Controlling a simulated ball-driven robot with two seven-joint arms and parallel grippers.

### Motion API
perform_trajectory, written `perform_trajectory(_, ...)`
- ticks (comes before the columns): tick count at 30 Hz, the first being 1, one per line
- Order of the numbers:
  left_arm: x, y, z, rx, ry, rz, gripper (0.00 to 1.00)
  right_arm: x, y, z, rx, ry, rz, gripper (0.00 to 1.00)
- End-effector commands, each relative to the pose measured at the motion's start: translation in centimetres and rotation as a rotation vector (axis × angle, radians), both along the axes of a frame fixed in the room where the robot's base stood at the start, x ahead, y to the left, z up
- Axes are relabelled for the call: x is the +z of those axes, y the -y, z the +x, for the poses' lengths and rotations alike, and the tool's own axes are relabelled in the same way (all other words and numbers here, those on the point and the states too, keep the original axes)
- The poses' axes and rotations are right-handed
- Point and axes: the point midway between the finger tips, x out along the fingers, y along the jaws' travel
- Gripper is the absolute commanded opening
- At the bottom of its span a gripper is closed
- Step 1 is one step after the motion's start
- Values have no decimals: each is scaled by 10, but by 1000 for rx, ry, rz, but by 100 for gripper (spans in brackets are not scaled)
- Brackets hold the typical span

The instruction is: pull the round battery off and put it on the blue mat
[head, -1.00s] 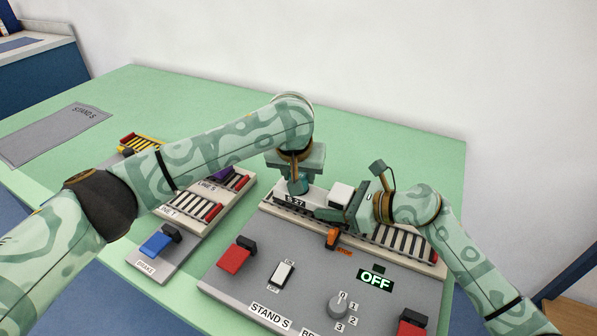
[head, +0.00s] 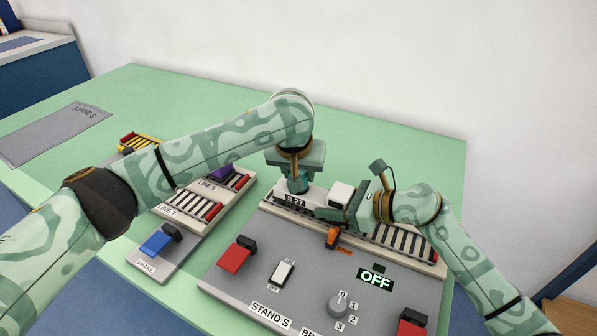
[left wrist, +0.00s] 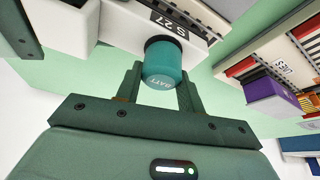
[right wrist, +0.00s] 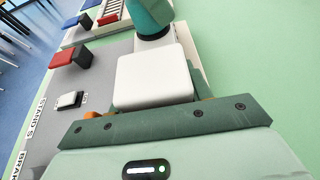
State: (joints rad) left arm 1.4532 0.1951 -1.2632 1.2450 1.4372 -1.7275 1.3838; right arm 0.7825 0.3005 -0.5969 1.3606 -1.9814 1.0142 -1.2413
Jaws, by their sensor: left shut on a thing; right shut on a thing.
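The round battery (left wrist: 164,66) is a teal cylinder marked BATT. It stands on the white S 27 vehicle (head: 314,194), with a black ring at its base, and also shows in the right wrist view (right wrist: 147,15). My left gripper (head: 297,180) comes down from above and is shut on the battery. My right gripper (head: 340,213) is shut on the vehicle's raised white block (right wrist: 155,78), at its right end. Its fingers are partly hidden by the block in the right wrist view. I see no blue mat; a grey mat (head: 58,133) marked STAND S lies at the far left.
The vehicle stands on a rail on the grey Stand S panel (head: 309,262), which has a red block (head: 236,256), a white switch (head: 281,273), a knob (head: 338,306) and a lit OFF sign (head: 375,280). Line T's track (head: 190,207) is to the left. Green table behind is clear.

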Motion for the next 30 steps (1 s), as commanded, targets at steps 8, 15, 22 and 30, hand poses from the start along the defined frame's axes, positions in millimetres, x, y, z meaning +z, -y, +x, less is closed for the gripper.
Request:
perform_trajectory(8,9,0,0,0,0,-1,11,-4,1,-1,0,-6,-5,8)
perform_trajectory(15,17,0,0,0,0,-1,11,-4,1,-1,0,-6,-5,8)
perform_trajectory(22,18,0,0,0,0,-1,11,-4,1,-1,0,-6,-5,8)
perform_trajectory(30,31,0,0,-1,2,-2,11,-4,1,-1,-1,-5,-5,8)
